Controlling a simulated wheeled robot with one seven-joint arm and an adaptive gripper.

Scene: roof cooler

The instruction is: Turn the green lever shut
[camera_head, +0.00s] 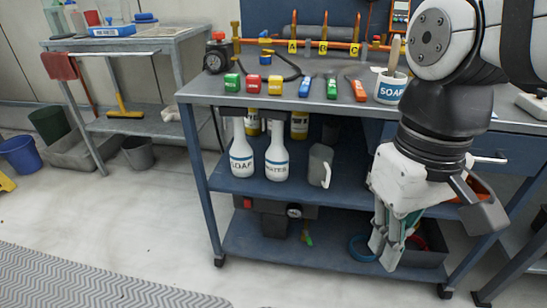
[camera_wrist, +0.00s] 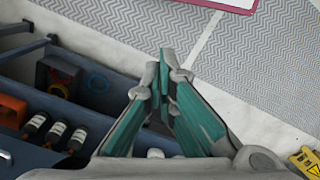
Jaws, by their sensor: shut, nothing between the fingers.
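A small green lever-like part (camera_head: 309,240) hangs at the right side of a dark unit with a round gauge (camera_head: 293,211) on the cart's bottom shelf. A green-handled piece (camera_head: 332,88) lies on the cart top below the pipe labelled C. I cannot tell for certain which is the task's lever, or how far either is turned. My gripper (camera_head: 385,248) points down in front of the cart's right part, to the right of the dark unit. In the wrist view my gripper (camera_wrist: 165,65) is shut and empty, its fingertips together over the floor beside the cart.
The blue cart (camera_head: 207,160) holds soap and water bottles (camera_head: 277,160) and a grey jug (camera_head: 319,167) on its middle shelf. Coloured blocks and handles lie on its top. A grey side table (camera_head: 140,45) stands at the left. The floor in front is clear, with a patterned mat (camera_head: 80,275).

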